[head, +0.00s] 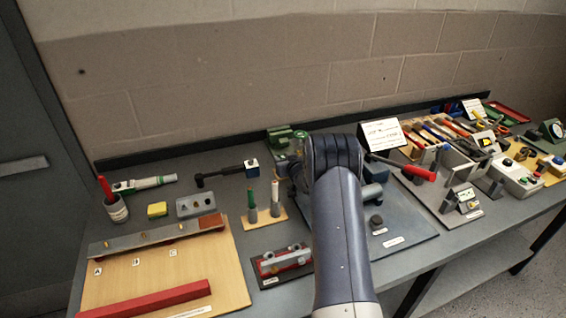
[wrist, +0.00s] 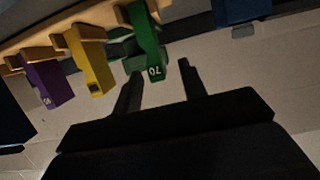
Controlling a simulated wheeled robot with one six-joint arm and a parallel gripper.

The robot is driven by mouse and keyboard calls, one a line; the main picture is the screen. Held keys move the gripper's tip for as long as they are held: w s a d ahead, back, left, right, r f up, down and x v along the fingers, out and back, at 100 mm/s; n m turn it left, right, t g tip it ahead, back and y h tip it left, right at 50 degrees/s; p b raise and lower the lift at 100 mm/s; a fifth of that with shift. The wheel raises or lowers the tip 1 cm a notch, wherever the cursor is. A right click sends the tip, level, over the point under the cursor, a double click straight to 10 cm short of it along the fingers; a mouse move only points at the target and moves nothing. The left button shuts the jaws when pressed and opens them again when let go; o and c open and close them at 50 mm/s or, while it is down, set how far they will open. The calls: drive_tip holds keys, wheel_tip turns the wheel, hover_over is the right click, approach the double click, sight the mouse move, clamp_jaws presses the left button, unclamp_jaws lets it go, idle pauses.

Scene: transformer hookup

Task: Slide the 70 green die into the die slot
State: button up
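The green die (wrist: 148,40) marked 70 hangs from a wooden holder (wrist: 60,22) in the wrist view, its marked end toward my gripper. My gripper (wrist: 160,69) is open, with a dark finger on each side of the die's marked end. I cannot tell whether either finger touches it. In the head view my arm covers the gripper and the die. I cannot make out the die slot in either view.
A yellow die (wrist: 90,60) and a purple die (wrist: 42,84) sit left of the green one in the wrist view. A blue block (wrist: 240,10) is at upper right. In the head view, a green machine (head: 279,138) and a white sign (head: 383,134) stand near my arm.

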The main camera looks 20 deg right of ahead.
drive_tip(key=shift+x, duration=0.9)
drive_tip(key=shift+c, duration=0.2)
clamp_jaws()
